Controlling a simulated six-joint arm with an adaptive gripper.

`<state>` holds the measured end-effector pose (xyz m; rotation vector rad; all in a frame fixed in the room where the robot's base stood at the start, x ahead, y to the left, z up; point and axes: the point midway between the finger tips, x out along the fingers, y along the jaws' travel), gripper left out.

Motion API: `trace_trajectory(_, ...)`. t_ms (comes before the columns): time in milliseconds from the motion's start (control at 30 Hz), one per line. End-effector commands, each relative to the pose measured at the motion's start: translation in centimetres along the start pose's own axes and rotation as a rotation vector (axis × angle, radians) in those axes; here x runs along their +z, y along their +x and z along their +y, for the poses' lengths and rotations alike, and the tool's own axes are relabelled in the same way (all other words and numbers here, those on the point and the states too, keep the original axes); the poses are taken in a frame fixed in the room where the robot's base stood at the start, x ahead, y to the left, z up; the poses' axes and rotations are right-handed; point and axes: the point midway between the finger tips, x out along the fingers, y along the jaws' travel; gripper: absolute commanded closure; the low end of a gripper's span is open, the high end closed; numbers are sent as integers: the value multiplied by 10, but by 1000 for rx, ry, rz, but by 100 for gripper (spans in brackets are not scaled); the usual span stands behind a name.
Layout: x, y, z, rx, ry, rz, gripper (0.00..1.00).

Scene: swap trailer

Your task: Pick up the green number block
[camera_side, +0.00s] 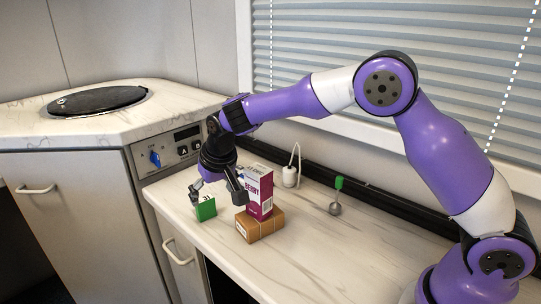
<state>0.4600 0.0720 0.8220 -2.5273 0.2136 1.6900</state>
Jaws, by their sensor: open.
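The green number block (206,209) stands on the light counter near its left front edge, with part of a dark mark showing at its top. My gripper (218,192) points down just above and behind it, with its fingers spread apart. One finger is by the block's upper left, and the other is to the right, near the carton. I cannot tell whether a finger touches the block.
A cardboard box (259,226) with a berry carton (260,192) on it stands close to the right. A green-handled utensil (337,195) and a white corded object (290,176) are behind. The counter (330,255) is clear at front right. A control panel (172,150) is at left.

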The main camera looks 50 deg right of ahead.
Motion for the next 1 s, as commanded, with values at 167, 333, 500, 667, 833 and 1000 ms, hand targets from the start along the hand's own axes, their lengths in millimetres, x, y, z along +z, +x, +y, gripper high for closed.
trace_trajectory(167, -1, 23, 0, 0, 0, 0, 11)
trace_trajectory(333, -3, 39, -2, 0, -1, -1, 11)
trace_trajectory(500, -7, 66, -5, 1, -1, -2, 11)
trace_trajectory(667, -7, 78, -5, 0, -1, 0, 11)
trace_trajectory(833, -8, 78, -5, 0, -1, 1, 11)
trace_trajectory(1000, -8, 78, -5, 0, -1, 1, 72)
